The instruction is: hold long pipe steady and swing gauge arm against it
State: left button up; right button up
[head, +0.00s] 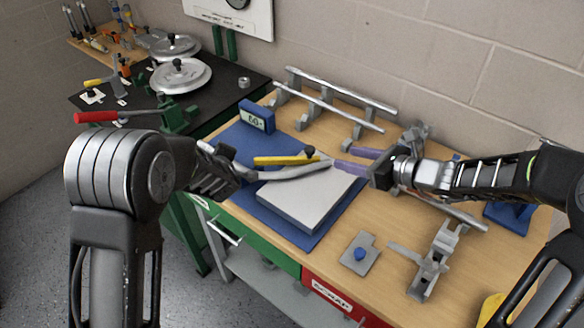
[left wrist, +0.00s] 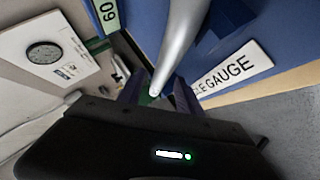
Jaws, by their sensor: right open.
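The long pipe (head: 292,173) is silver and slightly bent, and reaches over the gauge block. Its left end is at my left gripper (head: 238,175). In the left wrist view, the pipe (left wrist: 182,40) runs down to between the two purple fingers; whether they press on it is unclear. The pale gauge block (head: 305,205) lies on a blue mat. Its yellow gauge arm (head: 285,160), beside a black knob, lies just behind the pipe. My right gripper (head: 350,160) is open, with purple fingers pointing left near the pipe's right end. Its contact with the pipe or arm cannot be told.
A blue display (head: 256,118) stands behind the gauge. A rack with straight pipes (head: 335,105) is along the wall.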

pick_arm(q)
jog(key=shift+o, duration=0.3)
jog(key=v, duration=1.2)
